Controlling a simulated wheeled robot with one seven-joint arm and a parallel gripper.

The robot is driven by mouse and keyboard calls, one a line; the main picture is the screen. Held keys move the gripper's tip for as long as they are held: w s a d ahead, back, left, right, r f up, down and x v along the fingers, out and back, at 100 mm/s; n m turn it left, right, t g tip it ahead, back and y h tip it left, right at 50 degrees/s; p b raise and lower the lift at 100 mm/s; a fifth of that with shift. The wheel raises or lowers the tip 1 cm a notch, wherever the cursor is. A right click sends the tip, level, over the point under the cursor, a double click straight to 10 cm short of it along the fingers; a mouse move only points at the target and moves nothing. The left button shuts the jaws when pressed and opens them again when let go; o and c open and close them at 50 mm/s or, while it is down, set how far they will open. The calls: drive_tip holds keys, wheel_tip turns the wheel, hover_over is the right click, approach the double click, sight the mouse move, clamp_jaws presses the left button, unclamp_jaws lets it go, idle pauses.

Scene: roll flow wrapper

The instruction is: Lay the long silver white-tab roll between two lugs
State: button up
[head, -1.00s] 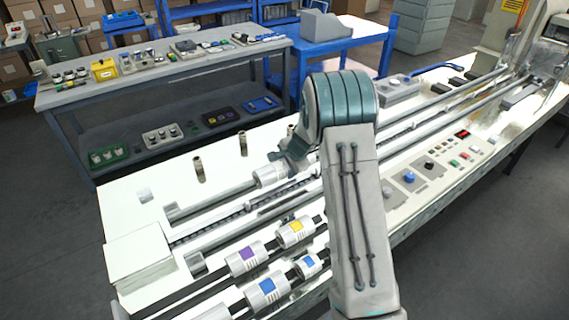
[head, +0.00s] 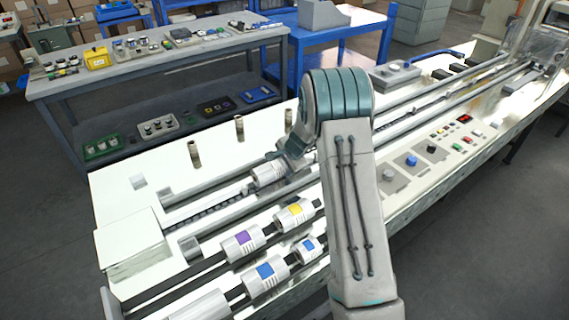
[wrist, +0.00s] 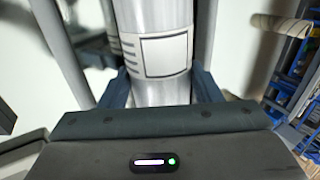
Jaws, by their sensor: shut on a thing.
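A silver roll with a white tab (wrist: 165,55) lies lengthwise between the two blue fingers of my gripper (wrist: 161,88) in the wrist view. The gripper is shut on it. In the head view the roll (head: 267,174) shows beside my arm, above the chain channel and roughly in line with it. My arm hides its far end and most of the gripper (head: 290,155). The lug chain (head: 200,212) runs between two long rails. I cannot tell whether the roll touches the channel or where it sits relative to single lugs.
Rolls with purple (head: 241,243), yellow (head: 295,214) and blue tabs (head: 265,275) lie on rods in front of the channel. Upright posts (head: 194,154) stand behind it. A white box (head: 130,240) is at the left end. Control buttons (head: 411,160) are to the right.

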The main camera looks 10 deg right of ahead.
drive_tip(key=shift+w+f+b, duration=0.1)
drive_tip(key=shift+f+b, duration=0.35)
drive_tip(key=shift+b, duration=0.1)
drive_tip(key=o, duration=1.6)
drive_tip(key=shift+o, duration=0.2)
drive_tip(key=shift+f, duration=0.1)
drive_tip(key=shift+s+f, duration=0.25)
drive_tip(key=shift+s, duration=0.1)
drive_tip(key=shift+r, duration=0.1)
drive_tip(key=v, duration=1.4)
drive_tip(key=shift+w+r+b, duration=0.25)
drive_tip(key=shift+b, duration=0.15)
